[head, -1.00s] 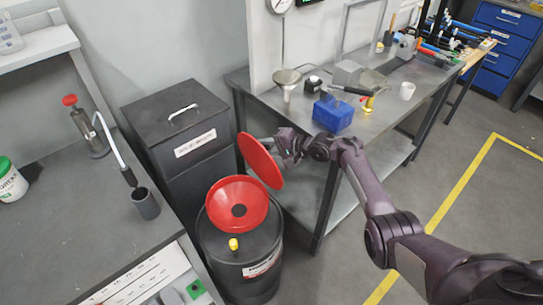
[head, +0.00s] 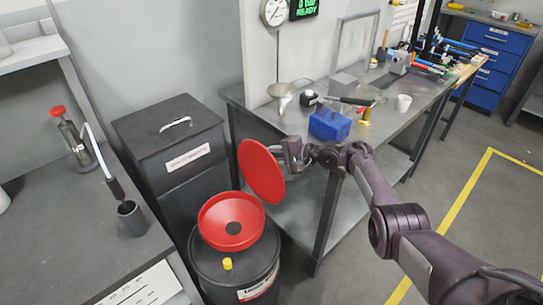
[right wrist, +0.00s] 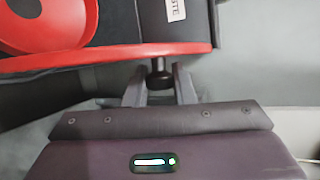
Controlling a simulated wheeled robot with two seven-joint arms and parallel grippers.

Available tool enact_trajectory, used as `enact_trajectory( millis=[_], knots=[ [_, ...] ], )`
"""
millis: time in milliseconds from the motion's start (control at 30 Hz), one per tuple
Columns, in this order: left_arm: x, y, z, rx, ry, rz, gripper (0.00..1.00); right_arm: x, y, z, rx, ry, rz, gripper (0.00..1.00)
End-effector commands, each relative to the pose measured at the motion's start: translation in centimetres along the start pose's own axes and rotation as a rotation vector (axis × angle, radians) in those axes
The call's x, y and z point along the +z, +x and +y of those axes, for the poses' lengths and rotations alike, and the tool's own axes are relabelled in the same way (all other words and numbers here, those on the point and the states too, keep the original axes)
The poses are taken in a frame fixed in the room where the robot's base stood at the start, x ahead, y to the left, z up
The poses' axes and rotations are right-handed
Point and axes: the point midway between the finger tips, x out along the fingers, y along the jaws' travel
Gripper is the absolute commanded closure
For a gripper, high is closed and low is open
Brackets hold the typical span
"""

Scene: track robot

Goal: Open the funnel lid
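The red funnel (head: 231,221) sits on top of a black drum (head: 232,272). Its round red lid (head: 262,172) stands steeply raised at the funnel's right side, and the bowl with its dark centre hole is uncovered. My right gripper (head: 287,153) is at the lid's outer face, on the right. In the right wrist view, the lid (right wrist: 110,55) is seen nearly edge-on. A dark knob (right wrist: 160,75) on it sits between the two fingers of my right gripper (right wrist: 160,84), which look closed on it. My left gripper is not in view.
A dark waste bin (head: 175,145) stands behind the drum. A grey workbench (head: 300,118) with a blue bin (head: 330,124) is behind my right arm. A yellow cap (head: 227,264) is on the drum top. Open floor lies at the right.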

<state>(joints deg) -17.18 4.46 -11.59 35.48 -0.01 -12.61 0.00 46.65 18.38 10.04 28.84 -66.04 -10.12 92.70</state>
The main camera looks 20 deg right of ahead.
Motion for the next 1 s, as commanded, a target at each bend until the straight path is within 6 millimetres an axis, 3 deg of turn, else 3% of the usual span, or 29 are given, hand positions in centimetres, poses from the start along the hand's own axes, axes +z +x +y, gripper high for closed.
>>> enact_trajectory(
  millis=[33, 167, 467, 1000],
  knots=[
    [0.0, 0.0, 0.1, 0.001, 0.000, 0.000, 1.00, 0.1, 0.1, -0.1, -0.001, -0.002, -0.003, 0.72],
    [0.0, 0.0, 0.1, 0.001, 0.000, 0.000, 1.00, 0.1, 0.1, -0.1, -0.001, -0.002, -0.002, 0.55],
    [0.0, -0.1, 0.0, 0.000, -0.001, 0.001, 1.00, 0.0, -0.1, 0.0, 0.000, -0.001, 0.000, 0.55],
    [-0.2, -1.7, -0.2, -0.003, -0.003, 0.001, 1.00, 0.0, -7.3, 0.0, 0.001, -0.002, -0.001, 0.55]
  ],
)
